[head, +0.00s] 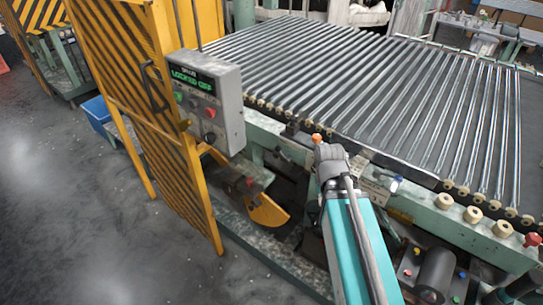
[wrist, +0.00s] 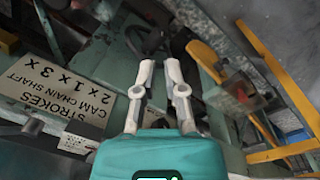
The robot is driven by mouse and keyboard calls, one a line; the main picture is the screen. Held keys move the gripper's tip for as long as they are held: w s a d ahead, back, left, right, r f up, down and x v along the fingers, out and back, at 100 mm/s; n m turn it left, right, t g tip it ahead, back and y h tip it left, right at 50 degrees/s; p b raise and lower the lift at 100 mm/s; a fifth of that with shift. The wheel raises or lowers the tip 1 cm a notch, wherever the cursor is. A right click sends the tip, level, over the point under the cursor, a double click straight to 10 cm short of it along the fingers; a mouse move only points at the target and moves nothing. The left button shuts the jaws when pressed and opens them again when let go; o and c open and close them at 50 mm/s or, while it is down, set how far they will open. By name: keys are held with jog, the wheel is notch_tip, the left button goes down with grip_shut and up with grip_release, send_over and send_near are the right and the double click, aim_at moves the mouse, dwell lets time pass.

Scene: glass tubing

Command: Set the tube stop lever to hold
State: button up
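The lever is not clearly identifiable. A small orange knob (head: 317,138) shows just beyond the end of my arm in the head view, at the front edge of the tube bed; it may be the lever's knob. My gripper's fingers are hidden behind my wrist in that view. In the wrist view my gripper (wrist: 159,62) has two pale fingers, nearly parallel, with a narrow gap between them and nothing seen held. A dark curved part (wrist: 150,38) lies beyond the fingertips; I cannot tell whether it touches them.
Glass tubes lie across the bed (head: 370,80) behind the arm. A grey control box (head: 207,100) reads "LOCKED OFF", beside a yellow striped guard (head: 150,110). A placard (wrist: 62,85) about strokes and cam chain shaft is left of the fingers. Open floor (head: 60,190) lies left.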

jog(key=w+f+n+h+b, duration=0.1)
jog(key=w+f+b, duration=0.1)
jog(key=w+a+f+n+h+b, duration=0.1)
jog(key=w+f+h+b, duration=0.1)
jog(key=w+b, duration=0.1)
jog(key=w+f+n+t+h+b, duration=0.1)
jog(key=w+f+b, duration=0.1)
jog(key=shift+w+a+f+h+b, duration=0.15)
jog(key=shift+w+a+h+b, duration=0.15)
jog(key=shift+b, duration=0.1)
grip_shut()
jog(key=w+a+f+n+t+h+b, duration=0.35)
jog(key=w+a+h+b, duration=0.2)
jog(key=w+b, duration=0.25)
jog(key=w+a+r+n+t+h+b, duration=0.1)
jog(key=w+a+n+t+h+b, duration=0.1)
jog(key=a+b, duration=0.4)
jog(key=w+a+n+t+h+b, duration=0.3)
jog(key=a+b, duration=0.4)
jog(key=a, duration=0.8)
jog(key=shift+w+a+r+n+t, duration=0.3)
jog(key=shift+w+n+t, duration=0.3)
jog(key=shift+t, duration=0.45)
jog(key=shift+w+d, duration=0.1)
jog(key=shift+d, duration=0.05)
